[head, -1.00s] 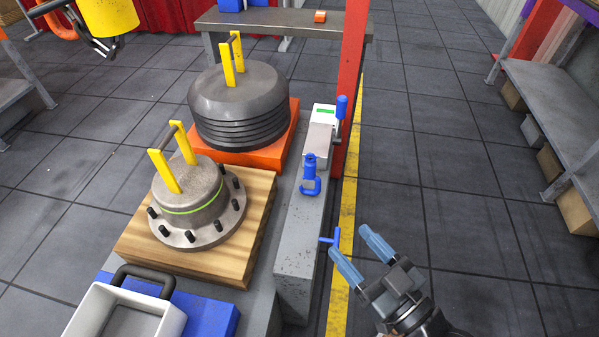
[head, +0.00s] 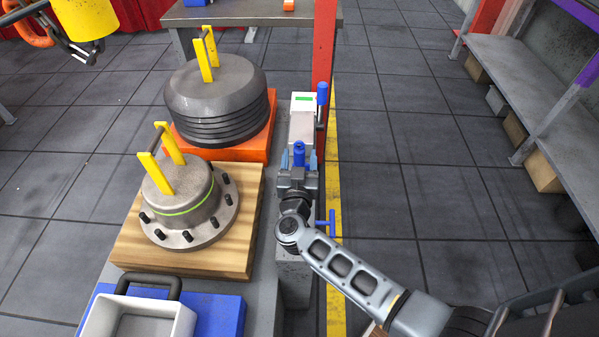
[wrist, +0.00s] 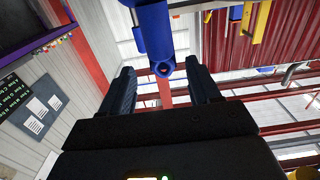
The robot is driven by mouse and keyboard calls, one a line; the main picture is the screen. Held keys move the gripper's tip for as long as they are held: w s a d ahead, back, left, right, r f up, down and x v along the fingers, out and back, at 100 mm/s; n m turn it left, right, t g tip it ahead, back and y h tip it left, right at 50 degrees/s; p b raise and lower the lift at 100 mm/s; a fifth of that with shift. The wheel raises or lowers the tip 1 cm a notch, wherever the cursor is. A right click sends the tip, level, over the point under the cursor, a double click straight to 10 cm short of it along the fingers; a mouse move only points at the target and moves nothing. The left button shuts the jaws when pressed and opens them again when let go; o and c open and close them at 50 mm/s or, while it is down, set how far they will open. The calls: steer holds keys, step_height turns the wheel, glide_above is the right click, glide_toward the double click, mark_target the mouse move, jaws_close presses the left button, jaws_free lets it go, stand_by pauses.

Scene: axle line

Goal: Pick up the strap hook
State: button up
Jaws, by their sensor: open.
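The blue upright piece (head: 299,150) on the grey beam looks like the strap hook. It had a curved, hook-like lower end, now mostly hidden behind my gripper (head: 299,162) in the head view. My gripper is open, with one blue finger to each side of the blue piece. In the wrist view, the blue piece (wrist: 156,32) hangs down from the top edge, and its ringed end lies between the fingertips (wrist: 160,70). I cannot tell whether the fingers touch it.
A grey beam (head: 296,268) carries a white box (head: 303,108) with a green display. A blue T-handle (head: 326,222) juts from its right side. A red post (head: 325,60) stands behind. A flanged hub (head: 185,195) is to the left.

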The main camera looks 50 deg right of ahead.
mark_target(299, 147)
steer(key=shift+b+x, duration=0.35)
steer(key=shift+x, duration=2.75)
steer(key=shift+w+a+r, duration=0.1)
steer(key=shift+r, duration=0.05)
jaws_close()
